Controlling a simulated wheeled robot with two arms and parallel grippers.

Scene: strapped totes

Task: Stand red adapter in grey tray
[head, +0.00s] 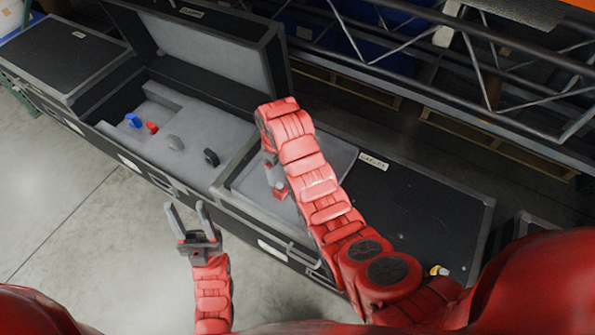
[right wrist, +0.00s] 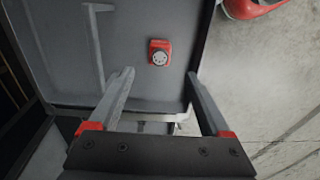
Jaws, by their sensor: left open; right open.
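The red adapter (right wrist: 160,52) is in the grey tray (right wrist: 60,40), a pale round face with small holes turned to the right wrist camera. A small red piece (head: 281,190) beside my right wrist in the head view looks like this adapter. The tray (head: 330,160) is at the case's middle, partly hidden by my right arm. My right gripper (right wrist: 161,73) is open and empty, its fingertips short of the adapter in the wrist picture; the head view mostly hides it. My left gripper (head: 187,212) is open and empty, in front of the case.
Foam in the open case (head: 190,112) at left holds a blue piece (head: 133,121), another red piece (head: 152,128), a grey piece (head: 175,142) and a black piece (head: 211,157). The raised lid (head: 215,55) stands behind. Metal racking (head: 480,75) runs along the back. Floor at lower left is clear.

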